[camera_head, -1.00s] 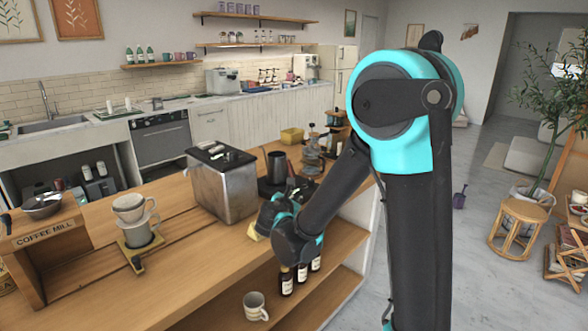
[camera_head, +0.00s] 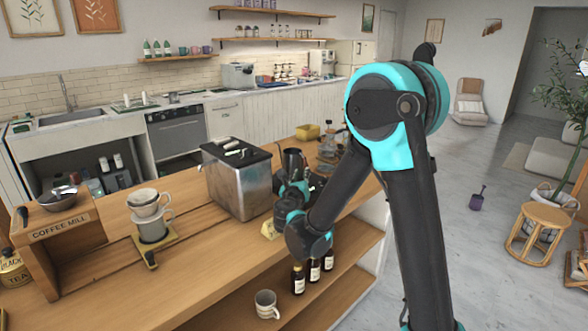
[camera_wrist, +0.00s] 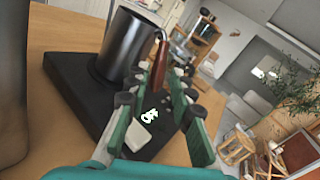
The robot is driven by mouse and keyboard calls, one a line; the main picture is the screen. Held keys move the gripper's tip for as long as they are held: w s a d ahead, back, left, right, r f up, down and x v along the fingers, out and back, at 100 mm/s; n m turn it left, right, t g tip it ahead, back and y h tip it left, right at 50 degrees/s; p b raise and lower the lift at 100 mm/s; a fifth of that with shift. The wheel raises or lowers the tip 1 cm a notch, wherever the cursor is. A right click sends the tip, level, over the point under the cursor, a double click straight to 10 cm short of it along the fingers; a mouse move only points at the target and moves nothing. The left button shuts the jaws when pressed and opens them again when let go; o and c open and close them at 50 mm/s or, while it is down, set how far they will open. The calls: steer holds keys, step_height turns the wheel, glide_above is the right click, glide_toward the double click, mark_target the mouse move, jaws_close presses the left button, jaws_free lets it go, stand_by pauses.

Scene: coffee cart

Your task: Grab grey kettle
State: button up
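The grey kettle (camera_wrist: 125,45), a dark metal vessel with a brown handle (camera_wrist: 159,66), stands upright on a flat black base (camera_wrist: 75,88) in the wrist view. In the head view the kettle (camera_head: 292,162) is partly hidden behind my gripper (camera_head: 297,187). In the wrist view my gripper (camera_wrist: 160,88) is open, its green-and-grey fingers spread apart and pointing toward the handle. The handle shows in the gap ahead, near the fingertips. I cannot tell whether its lower end is between them.
A metal box (camera_head: 238,185) stands close left of the kettle on the wooden counter. Glass coffee ware (camera_head: 330,147) and a yellow container (camera_head: 307,132) are behind it. Several dark bottles (camera_head: 314,270) and a striped mug (camera_head: 266,304) sit on the shelf below.

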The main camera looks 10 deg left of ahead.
mark_target(305, 165)
steer(key=shift+w+d+r, duration=0.1)
steer(key=shift+w, duration=1.65)
steer(key=shift+w+d+r, duration=0.1)
steer(key=shift+w, duration=1.6)
jaws_close()
